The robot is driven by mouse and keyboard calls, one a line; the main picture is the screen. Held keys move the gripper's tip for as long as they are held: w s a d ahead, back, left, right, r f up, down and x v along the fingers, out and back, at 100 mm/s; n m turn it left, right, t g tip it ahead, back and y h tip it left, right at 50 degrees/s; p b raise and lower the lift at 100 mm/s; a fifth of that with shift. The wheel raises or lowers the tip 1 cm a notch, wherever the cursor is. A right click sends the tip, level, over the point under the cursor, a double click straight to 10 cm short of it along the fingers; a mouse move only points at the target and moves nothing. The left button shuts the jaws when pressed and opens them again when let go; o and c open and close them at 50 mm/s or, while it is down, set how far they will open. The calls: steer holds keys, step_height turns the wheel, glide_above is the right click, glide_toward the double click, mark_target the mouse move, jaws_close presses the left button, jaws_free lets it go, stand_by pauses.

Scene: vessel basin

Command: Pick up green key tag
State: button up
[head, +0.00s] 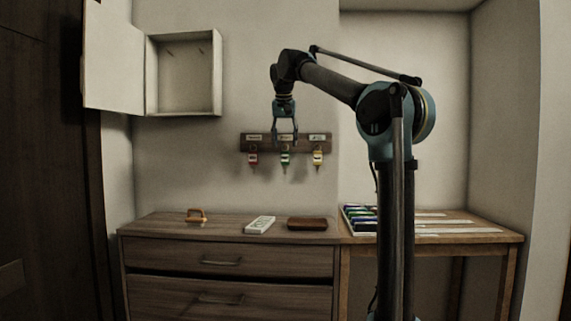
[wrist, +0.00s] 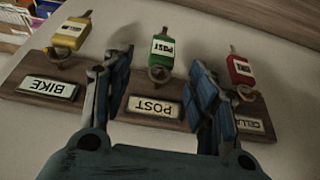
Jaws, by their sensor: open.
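The green key tag (head: 285,158) hangs from the middle of a wooden key rack (head: 322,143) on the wall. In the wrist view the green tag (wrist: 163,50) hangs by a ring under a label plate reading POST. My gripper (head: 285,142) is open in front of the rack. In the wrist view the two fingers of my gripper (wrist: 160,75) stand apart, either side of the POST plate and the green tag's ring. Nothing is between the pads that I can see held. The exact gap to the tag is hard to tell.
A red tag (wrist: 239,70) and a yellow tag (wrist: 72,32) hang on either side. An open wall cabinet (head: 183,75) is at the left. A wooden dresser (head: 230,257) below carries an orange-brown object, a white object and a brown tray-like object. A desk (head: 430,240) is at the right.

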mark_target(285, 151)
steer(key=shift+x, duration=4.15)
steer(key=shift+w+a, duration=0.1)
steer(key=shift+c, duration=0.5)
steer(key=shift+r, duration=0.1)
steer(key=c, duration=1)
